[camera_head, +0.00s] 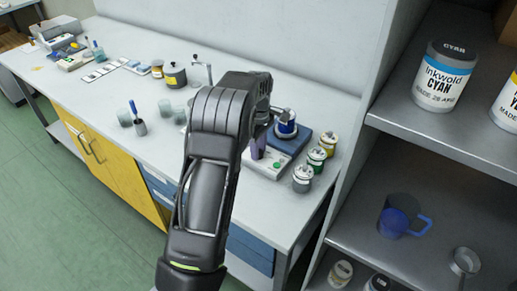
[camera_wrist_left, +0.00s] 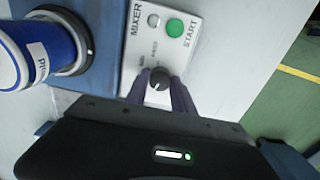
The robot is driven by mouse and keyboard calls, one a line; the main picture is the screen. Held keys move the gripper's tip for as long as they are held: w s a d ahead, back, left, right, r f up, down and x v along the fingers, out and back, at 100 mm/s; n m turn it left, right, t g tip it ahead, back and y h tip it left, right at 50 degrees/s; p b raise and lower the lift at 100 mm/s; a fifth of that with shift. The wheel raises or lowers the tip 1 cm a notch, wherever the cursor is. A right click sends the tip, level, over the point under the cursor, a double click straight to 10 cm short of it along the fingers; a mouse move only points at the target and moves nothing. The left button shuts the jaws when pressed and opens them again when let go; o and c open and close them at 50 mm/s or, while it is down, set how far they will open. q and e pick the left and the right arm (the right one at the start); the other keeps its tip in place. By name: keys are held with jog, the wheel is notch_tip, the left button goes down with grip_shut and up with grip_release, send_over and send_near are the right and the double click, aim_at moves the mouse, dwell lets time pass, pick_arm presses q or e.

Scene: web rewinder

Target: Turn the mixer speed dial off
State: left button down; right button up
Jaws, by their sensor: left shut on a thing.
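The mixer's light control panel (camera_wrist_left: 192,50) fills the upper middle of the left wrist view, with "MIXER" and "START" lettering. My left gripper (camera_wrist_left: 160,80) is shut on the dial, with one purple-grey finger on each side. In the head view my left gripper (camera_head: 258,147) reaches down to the panel (camera_head: 266,165) and hides the dial. The dial's exact setting is hard to read. My right gripper is not in view.
A blue can (camera_wrist_left: 28,52) stands on the mixer's blue base (camera_head: 291,142), beside the panel. Small ink cans, including a green one (camera_head: 316,158), stand close on the right. A grey shelf (camera_head: 440,140) rises at the right. The white bench (camera_head: 110,95) has beakers further left.

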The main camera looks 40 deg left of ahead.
pick_arm(q)
jog(key=c, duration=1.1)
grip_release()
jog(key=shift+r, duration=0.15)
notch_tip(320, 180, up, 8)
jog(key=shift+f+b, duration=0.2)
jog(key=shift+b, duration=0.3)
jog(key=shift+f, duration=0.1)
